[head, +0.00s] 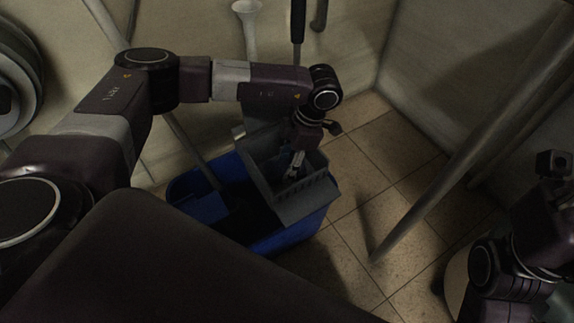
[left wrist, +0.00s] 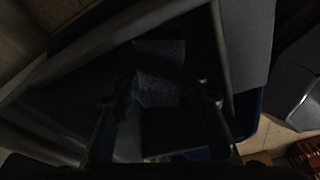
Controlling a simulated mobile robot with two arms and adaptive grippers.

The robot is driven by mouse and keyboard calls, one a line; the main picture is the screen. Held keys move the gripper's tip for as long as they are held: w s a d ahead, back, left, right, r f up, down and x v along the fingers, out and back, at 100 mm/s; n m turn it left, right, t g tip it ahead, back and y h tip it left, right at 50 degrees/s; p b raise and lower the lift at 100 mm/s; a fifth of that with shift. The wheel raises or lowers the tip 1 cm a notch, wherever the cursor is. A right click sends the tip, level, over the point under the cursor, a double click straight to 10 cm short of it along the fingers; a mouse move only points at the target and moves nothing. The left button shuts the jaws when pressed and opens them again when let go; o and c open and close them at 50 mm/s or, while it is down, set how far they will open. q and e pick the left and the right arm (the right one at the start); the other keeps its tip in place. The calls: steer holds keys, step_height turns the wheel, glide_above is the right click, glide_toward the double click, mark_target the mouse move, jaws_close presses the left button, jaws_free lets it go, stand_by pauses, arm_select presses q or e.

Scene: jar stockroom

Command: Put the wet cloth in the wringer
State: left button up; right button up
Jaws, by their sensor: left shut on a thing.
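The grey wringer (head: 306,202) sits on the right part of the blue mop bucket (head: 284,240). My left gripper (head: 296,167) points down into the wringer's open top. It is shut on a dim, bluish-grey piece of cloth (left wrist: 158,88), which shows between the fingers in the left wrist view. The wringer's wall (left wrist: 245,45) is around it there. The cloth's lower part is lost in the dark, and I cannot tell whether it touches the wringer's bottom. The right arm is at the right edge of the head view; its fingertips do not show.
A grey pole (head: 440,170) slants down to the tiled floor (head: 350,185) right of the bucket. Another pole (head: 195,150) stands in the bucket's left part. Walls close in behind. A red item (left wrist: 305,155) shows at the corner of the left wrist view.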

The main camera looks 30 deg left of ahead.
arm_select(q)
steer(key=shift+r, duration=0.1)
steer(key=o, duration=1.2)
steer(key=shift+o, duration=0.2)
